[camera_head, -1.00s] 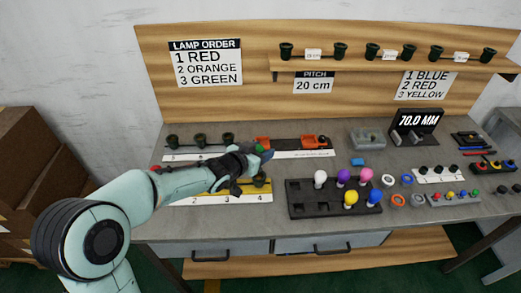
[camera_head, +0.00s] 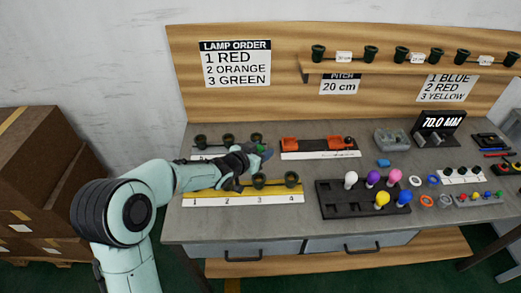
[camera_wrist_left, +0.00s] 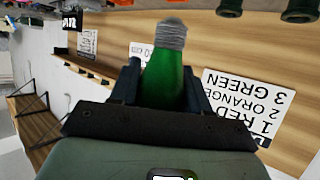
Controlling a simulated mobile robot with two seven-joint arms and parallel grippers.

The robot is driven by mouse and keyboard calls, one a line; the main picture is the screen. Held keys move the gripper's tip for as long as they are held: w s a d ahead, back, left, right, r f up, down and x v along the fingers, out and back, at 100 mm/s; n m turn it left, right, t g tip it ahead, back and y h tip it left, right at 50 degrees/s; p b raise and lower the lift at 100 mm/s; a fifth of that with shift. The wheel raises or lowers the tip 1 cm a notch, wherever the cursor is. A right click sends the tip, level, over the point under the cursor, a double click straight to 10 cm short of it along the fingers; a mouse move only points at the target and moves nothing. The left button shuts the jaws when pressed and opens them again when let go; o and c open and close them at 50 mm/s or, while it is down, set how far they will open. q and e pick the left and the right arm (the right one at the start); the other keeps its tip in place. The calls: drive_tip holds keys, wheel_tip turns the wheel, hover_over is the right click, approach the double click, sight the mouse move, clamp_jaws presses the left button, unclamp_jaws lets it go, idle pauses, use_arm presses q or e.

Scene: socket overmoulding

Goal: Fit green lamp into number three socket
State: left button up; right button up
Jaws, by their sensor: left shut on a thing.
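My left gripper (camera_head: 258,156) is shut on the green lamp (camera_wrist_left: 165,82). The wrist view shows the lamp between the fingers, its grey threaded base pointing away from the palm. In the head view the lamp is mostly hidden by the gripper. Three dark sockets stand in a row at the back left of the bench: a left one (camera_head: 200,141), a middle one (camera_head: 228,140) and a right one (camera_head: 256,138). The gripper is just in front of the right one, apparently apart from it. The lamp order sign (camera_head: 235,64) reads 1 red, 2 orange, 3 green.
A yellow numbered strip (camera_head: 215,199) with dark sockets lies in front, partly under my arm. An orange holder (camera_head: 298,144) stands right of the gripper. A black tray (camera_head: 335,208) holds several coloured lamps. A shelf (camera_head: 390,69) with more sockets hangs above.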

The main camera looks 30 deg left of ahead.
idle(0.3)
use_arm(q)
drive_tip(key=shift+f+b, duration=1.05)
drive_tip(key=shift+f, duration=0.2)
drive_tip(key=shift+f+b, duration=1.4)
drive_tip(key=shift+f, duration=0.2)
drive_tip(key=shift+f+b, duration=1.15)
drive_tip(key=shift+f, duration=0.15)
drive_tip(key=o, duration=1.1)
